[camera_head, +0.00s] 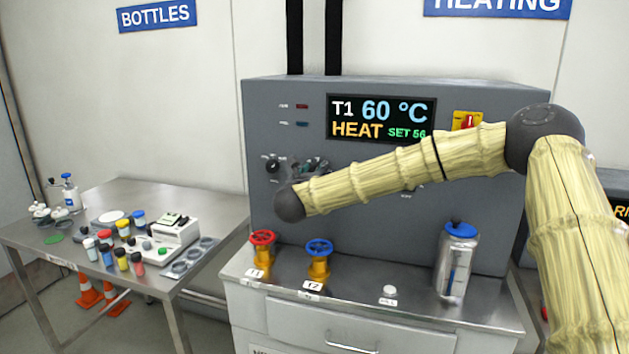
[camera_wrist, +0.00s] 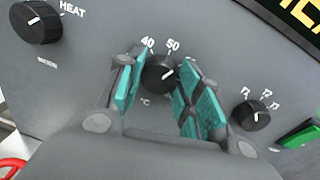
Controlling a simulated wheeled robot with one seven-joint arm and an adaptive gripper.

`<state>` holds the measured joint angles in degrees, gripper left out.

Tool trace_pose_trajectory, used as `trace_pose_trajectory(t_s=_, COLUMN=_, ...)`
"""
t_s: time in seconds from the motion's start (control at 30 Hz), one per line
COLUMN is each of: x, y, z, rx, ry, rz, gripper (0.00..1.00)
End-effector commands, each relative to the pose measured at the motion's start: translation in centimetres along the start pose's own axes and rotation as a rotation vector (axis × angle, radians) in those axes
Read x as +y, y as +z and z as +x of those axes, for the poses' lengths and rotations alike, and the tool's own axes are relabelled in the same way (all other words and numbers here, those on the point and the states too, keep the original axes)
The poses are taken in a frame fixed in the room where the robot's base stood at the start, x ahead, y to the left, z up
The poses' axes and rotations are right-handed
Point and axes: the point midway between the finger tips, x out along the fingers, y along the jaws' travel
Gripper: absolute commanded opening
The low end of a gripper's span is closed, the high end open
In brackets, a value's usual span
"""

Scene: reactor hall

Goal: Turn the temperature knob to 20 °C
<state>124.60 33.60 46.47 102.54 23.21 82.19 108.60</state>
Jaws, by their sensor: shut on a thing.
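The temperature knob (camera_wrist: 158,73) is round and black, on the grey panel in the wrist view. Marks 40 and 50 show above it and °C below it; other marks are hidden. A white pointer line shows on its right part, near the 50 side. My gripper (camera_wrist: 160,88) has its teal-padded fingers on either side of the knob, shut on it. In the head view my gripper (camera_head: 314,165) is at the panel, partly hidden by my arm, and the knob cannot be made out. The display (camera_head: 381,118) reads T1 60 °C, HEAT, SET 56.
A mode knob (camera_wrist: 36,22) with HEAT sits left of the gripper, and a smaller selector knob (camera_wrist: 251,115) sits right, near a green button (camera_wrist: 300,135). Below stand a red valve (camera_head: 262,240), a blue valve (camera_head: 319,250) and a metal flask (camera_head: 456,262) on the bench.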

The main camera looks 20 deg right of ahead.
Motion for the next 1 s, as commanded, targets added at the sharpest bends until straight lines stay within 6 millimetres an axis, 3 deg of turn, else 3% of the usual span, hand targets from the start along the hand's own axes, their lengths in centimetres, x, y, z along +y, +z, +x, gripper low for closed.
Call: trace_pose_trajectory(t_s=1.0, x=0.4, y=0.1, z=-0.02, rx=0.069, ry=-0.014, rz=-0.965, gripper=0.12)
